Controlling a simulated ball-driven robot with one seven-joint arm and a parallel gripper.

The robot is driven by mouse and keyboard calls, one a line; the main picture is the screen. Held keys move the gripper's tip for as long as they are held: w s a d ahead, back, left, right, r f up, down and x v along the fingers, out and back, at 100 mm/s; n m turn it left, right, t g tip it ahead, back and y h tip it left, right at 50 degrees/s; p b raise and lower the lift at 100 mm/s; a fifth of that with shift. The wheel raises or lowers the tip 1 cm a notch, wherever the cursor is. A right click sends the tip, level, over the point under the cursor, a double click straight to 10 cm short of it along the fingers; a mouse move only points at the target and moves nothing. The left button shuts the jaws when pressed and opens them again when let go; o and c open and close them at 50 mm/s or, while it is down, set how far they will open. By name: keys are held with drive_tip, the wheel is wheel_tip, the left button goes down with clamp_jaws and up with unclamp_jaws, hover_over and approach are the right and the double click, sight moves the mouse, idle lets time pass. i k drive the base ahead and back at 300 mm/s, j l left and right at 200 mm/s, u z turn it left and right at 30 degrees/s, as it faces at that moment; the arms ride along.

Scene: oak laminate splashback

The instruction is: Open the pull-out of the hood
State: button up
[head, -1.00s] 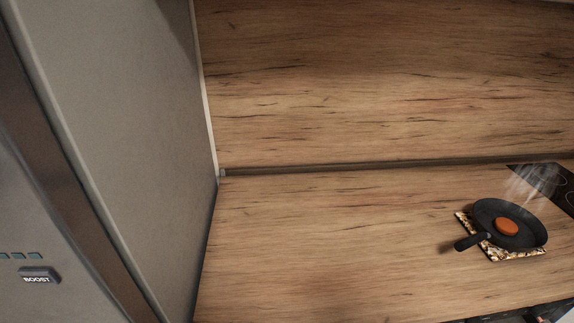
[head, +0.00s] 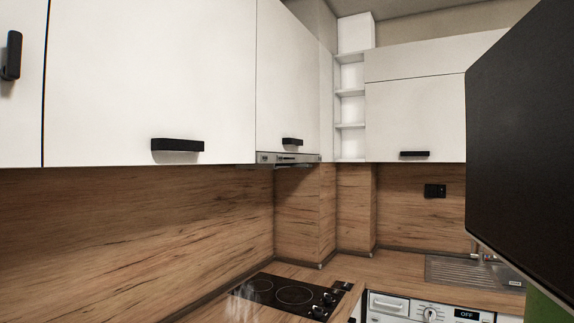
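The hood (head: 288,158) is a slim grey metal strip under the white wall cabinet near the middle of the head view. Its front has small dark controls or marks, too small to read. Its front edge looks about level with the cabinet face above, so the pull-out looks closed, though its depth is hard to judge from here. A black cooktop (head: 290,294) lies below it on the counter. My gripper is not in view, so its relation to the hood cannot be seen.
White wall cabinets with black handles (head: 178,145) flank the hood. A large dark panel (head: 525,140) blocks the right side. A sink (head: 475,270) and a white appliance (head: 425,308) stand right of the cooktop. The space before the hood looks clear.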

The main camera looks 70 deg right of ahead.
sight(284, 159)
drive_tip(key=z, duration=1.85)
